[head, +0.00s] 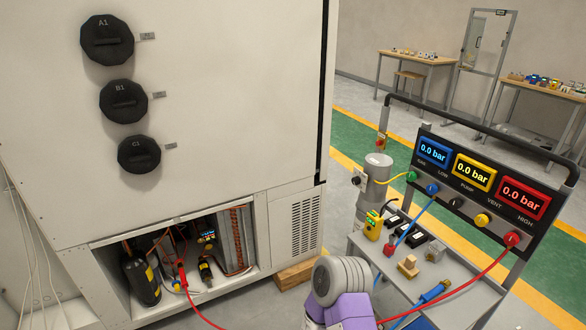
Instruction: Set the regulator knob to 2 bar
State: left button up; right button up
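A sloped black panel (480,185) on a cart carries three displays. The blue display (433,152), yellow display (473,172) and red display (522,197) each read 0.0 bar. Coloured fittings or knobs sit along its lower edge, among them green (411,176), blue (431,188), black (455,203), yellow (481,220) and red (511,239). A small black knob-like part (358,181) projects from a grey cylinder (377,173) left of the panel. I cannot tell which part is the regulator knob, nor read its setting. Neither gripper shows; a purple and grey arm part of mine is at bottom centre.
A large white cabinet (220,110) with several round black caps fills the left. A red hose (460,285) crosses the cart shelf (388,262). A wooden block (297,274) lies by the cabinet. Tables stand behind.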

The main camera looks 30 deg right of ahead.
aim_at(356, 181)
jog(key=z, duration=0.45)
jog(key=i, duration=1.25)
jog(key=z, duration=1)
